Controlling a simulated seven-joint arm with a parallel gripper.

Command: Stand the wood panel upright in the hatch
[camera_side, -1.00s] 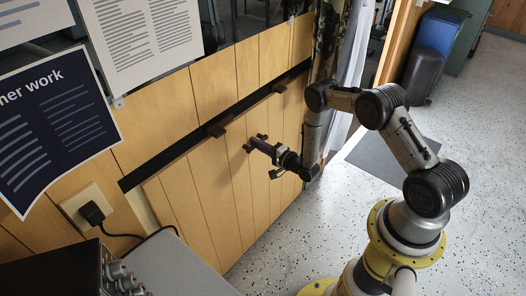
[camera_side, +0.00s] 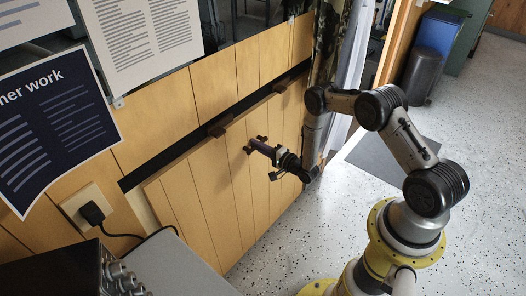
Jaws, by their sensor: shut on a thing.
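The wood panel (camera_side: 212,185) is a tan board with vertical grooves, standing near upright against the matching wall. The hatch (camera_side: 165,168) shows as a long dark strip above the panel's top edge; the panel covers the rest. My gripper (camera_side: 257,146) reaches the panel's face from the right and is shut on a small brown handle there. The panel's left edge stands slightly proud of the wall. Its bottom edge is partly hidden by the grey bench, and I cannot tell how it sits in the opening.
A socket with a black plug (camera_side: 92,213) is at left, above a grey bench (camera_side: 170,268) with a black knobbed box (camera_side: 75,272). The speckled floor (camera_side: 290,240) is clear in front.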

